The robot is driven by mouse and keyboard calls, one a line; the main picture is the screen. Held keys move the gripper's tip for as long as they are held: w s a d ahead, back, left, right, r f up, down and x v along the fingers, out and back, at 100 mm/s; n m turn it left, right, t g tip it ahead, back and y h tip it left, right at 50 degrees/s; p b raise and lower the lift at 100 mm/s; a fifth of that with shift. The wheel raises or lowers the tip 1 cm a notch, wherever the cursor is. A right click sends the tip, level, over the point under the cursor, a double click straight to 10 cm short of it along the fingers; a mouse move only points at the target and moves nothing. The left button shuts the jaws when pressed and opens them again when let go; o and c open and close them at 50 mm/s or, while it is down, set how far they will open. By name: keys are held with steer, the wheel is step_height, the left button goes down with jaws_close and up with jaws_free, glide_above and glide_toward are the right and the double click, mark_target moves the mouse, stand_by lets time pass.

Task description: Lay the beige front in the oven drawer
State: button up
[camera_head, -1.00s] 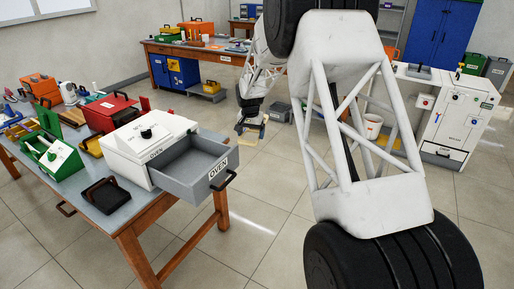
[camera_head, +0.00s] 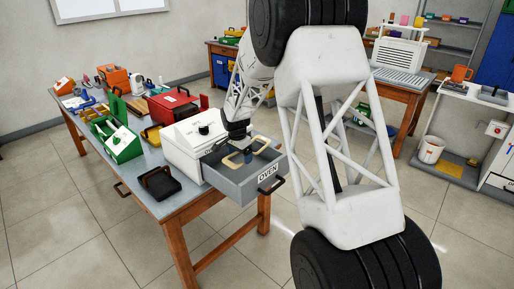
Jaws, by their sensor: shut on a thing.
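The white oven (camera_head: 186,140) stands on the workbench, and its grey drawer (camera_head: 240,187) is pulled open toward the right, with an OVEN label on its front. My gripper (camera_head: 246,150) is above the open drawer, pointing down. It is shut on the beige front (camera_head: 232,160), whose two rounded rims show on either side of the fingers. The front is over or within the drawer opening; I cannot tell whether it touches the drawer floor. My fingertips are small and partly hidden.
A black tray (camera_head: 160,184) lies in front of the oven. A green box (camera_head: 119,141) and a red case (camera_head: 172,106) stand on the bench (camera_head: 140,199) to the left and behind. My arm covers part of the right side.

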mark_target(235, 176)
steer(key=shift+s+a+f, duration=0.2)
steer(key=shift+a+f, duration=0.05)
steer(key=shift+a, duration=0.4)
steer(key=shift+s+a+f, duration=0.15)
steer(key=shift+a+f, duration=0.1)
steer(key=shift+a, duration=0.4)
steer(key=shift+f, duration=3.35)
steer(key=shift+f, duration=0.55)
steer(key=o, duration=0.7)
steer(key=shift+s+a+r, duration=0.15)
steer(key=shift+r, duration=1.85)
steer(key=shift+s+a+r, duration=0.15)
steer(key=shift+r, duration=1.8)
